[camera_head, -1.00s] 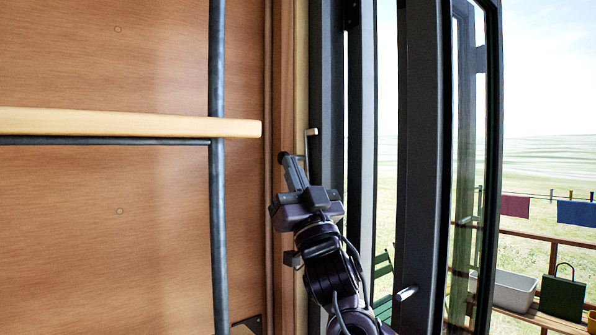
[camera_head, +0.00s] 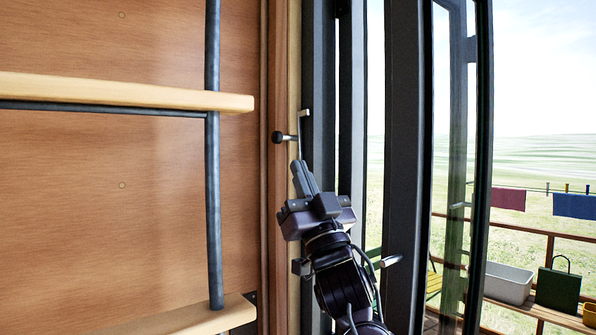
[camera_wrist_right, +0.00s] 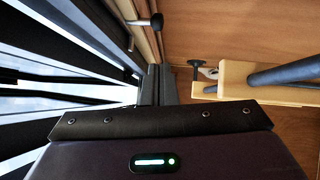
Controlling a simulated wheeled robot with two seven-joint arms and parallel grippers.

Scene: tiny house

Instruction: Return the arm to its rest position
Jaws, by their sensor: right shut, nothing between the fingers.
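My right gripper (camera_head: 304,178) is in the middle of the head view, its fingers together and empty, pointing up along the wooden door frame. Its fingertips are just below a metal handle with a dark round knob (camera_head: 278,137) on the frame. In the right wrist view the shut fingers (camera_wrist_right: 152,85) show beyond the gripper body, with the dark knob (camera_wrist_right: 157,20) above them and apart. My left gripper is in neither view.
A dark-framed glass door (camera_head: 406,150) stands to the right of my arm. Wooden shelves (camera_head: 120,93) on a dark metal post (camera_head: 213,190) are at left. Outside are a grey tub (camera_head: 508,284), a dark green bag (camera_head: 558,289) and hanging cloths (camera_head: 577,206).

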